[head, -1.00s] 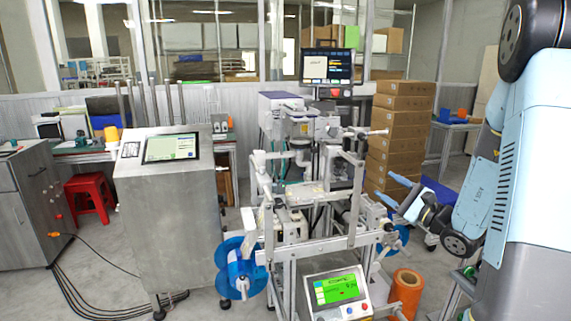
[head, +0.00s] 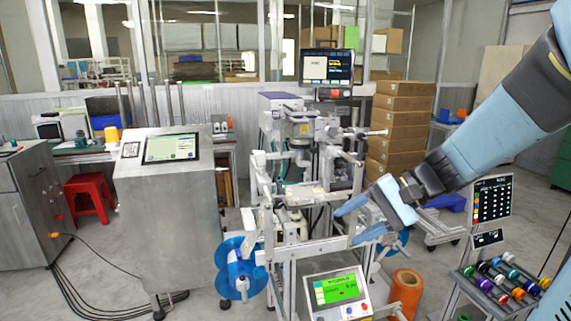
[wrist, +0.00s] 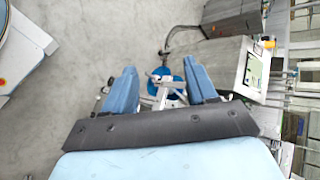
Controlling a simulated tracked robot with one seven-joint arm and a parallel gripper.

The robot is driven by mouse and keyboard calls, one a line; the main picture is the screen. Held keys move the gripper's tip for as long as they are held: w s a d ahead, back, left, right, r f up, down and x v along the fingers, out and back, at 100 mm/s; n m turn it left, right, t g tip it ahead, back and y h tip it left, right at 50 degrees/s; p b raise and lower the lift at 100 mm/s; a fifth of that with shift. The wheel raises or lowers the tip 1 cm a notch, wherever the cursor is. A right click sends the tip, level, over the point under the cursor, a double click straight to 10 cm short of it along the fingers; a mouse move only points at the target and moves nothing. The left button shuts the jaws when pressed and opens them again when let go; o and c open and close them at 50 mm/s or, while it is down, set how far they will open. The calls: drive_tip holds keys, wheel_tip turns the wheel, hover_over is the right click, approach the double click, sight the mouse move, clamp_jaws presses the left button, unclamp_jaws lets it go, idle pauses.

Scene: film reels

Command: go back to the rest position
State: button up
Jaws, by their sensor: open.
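My gripper (head: 360,222) is at the right of the machine frame in the head view, its blue fingers pointing left. In the wrist view my gripper (wrist: 163,88) shows two blue fingers spread apart with nothing held between them. The labelling machine (head: 312,185) stands in the centre with a screen on top and a green-lit panel (head: 338,291) low in front. A blue reel (head: 238,268) hangs at its lower left. In the wrist view a blue reel (wrist: 168,84) shows beyond the gap between the fingers. I cannot tell whether the fingers touch the machine frame.
A steel cabinet with a screen (head: 168,215) stands left of the machine. A rack of coloured reels (head: 502,280) and a dark display (head: 492,199) are at the right. An orange roll (head: 405,291) stands on the floor. Stacked boxes (head: 400,130) are behind. Cables cross the left floor.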

drive_tip(key=s+d+r+n+t+h, duration=0.4)
drive_tip(key=s+d+h, duration=0.3)
drive_tip(key=d+h, duration=0.2)
drive_tip(key=shift+s+d+r+n+h, duration=0.35)
drive_tip(key=shift+r+n+h, duration=0.25)
drive_tip(key=shift+h, duration=0.2)
